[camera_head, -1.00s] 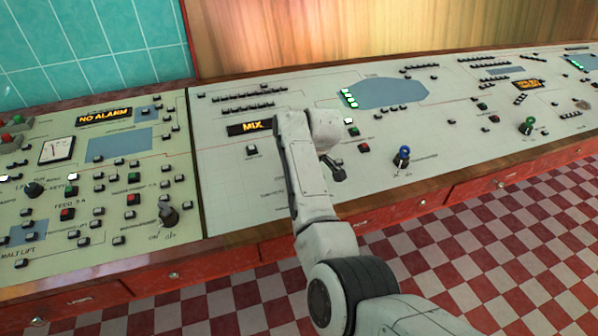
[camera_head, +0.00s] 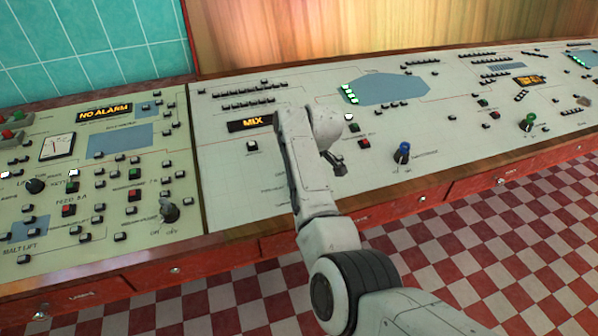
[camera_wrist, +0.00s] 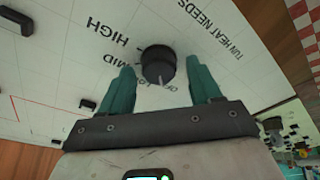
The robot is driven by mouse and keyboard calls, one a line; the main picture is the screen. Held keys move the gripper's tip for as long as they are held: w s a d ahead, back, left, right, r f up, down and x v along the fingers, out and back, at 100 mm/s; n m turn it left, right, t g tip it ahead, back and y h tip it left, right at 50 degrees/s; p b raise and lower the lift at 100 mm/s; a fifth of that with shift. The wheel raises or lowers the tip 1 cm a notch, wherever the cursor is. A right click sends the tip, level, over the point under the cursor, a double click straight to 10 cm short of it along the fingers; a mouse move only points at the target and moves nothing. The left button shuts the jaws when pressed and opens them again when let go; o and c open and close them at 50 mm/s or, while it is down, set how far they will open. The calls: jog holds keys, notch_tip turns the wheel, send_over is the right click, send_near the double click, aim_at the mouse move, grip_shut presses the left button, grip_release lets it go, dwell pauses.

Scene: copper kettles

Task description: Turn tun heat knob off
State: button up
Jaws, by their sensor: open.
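The black heat knob (camera_wrist: 158,64) stands on the pale panel in the wrist view, with the words HIGH, MID and a partly covered LOW around it. A label reading TUN HEAT NEEDS is printed to its right. A light pointer mark on the knob points down toward my gripper, near partly hidden letters that look like OFF. My gripper (camera_wrist: 160,67) is open, with one teal finger on each side of the knob and visible gaps. In the head view my arm hides the knob, and the gripper (camera_head: 334,164) is only partly seen over the panel.
The control panel (camera_head: 240,170) carries several buttons, lit displays and other knobs. A blue knob (camera_head: 403,152) stands right of my arm. A grey switch (camera_head: 169,209) is on the left section. Red drawers (camera_head: 400,206) line the front edge.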

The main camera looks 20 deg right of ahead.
jog(key=v, duration=1)
jog(key=shift+r, duration=0.4)
jog(key=shift+s, duration=0.15)
jog(key=s+d+f, duration=0.1)
jog(key=s+f, duration=0.1)
jog(key=s+d+f+m+h, duration=0.1)
jog(key=s+d+f, duration=0.1)
jog(key=f, duration=0.1)
jog(key=s+d+f+m, duration=0.1)
jog(key=s+d+f, duration=0.1)
jog(key=s+f, duration=0.1)
jog(key=shift+s+f+g, duration=0.15)
jog(key=shift+f+g, duration=0.1)
jog(key=shift+g, duration=0.05)
jog(key=s+d+f+m+h, duration=0.1)
jog(key=s+d+f+m, duration=0.1)
jog(key=s+f, duration=0.35)
jog(key=s+d+f+m, duration=0.1)
jog(key=s+f, duration=0.2)
jog(key=s, duration=0.5)
jog(key=s+a+f+m+g, duration=0.1)
jog(key=s+m, duration=0.1)
jog(key=s, duration=1)
jog(key=s+f+m+g, duration=0.1)
jog(key=s+f+m, duration=0.1)
jog(key=s, duration=1)
jog(key=shift+s+a+f+m, duration=0.2)
jog(key=shift+s+a+m, duration=0.15)
jog(key=shift+m, duration=0.15)
jog(key=shift+c, duration=0.2)
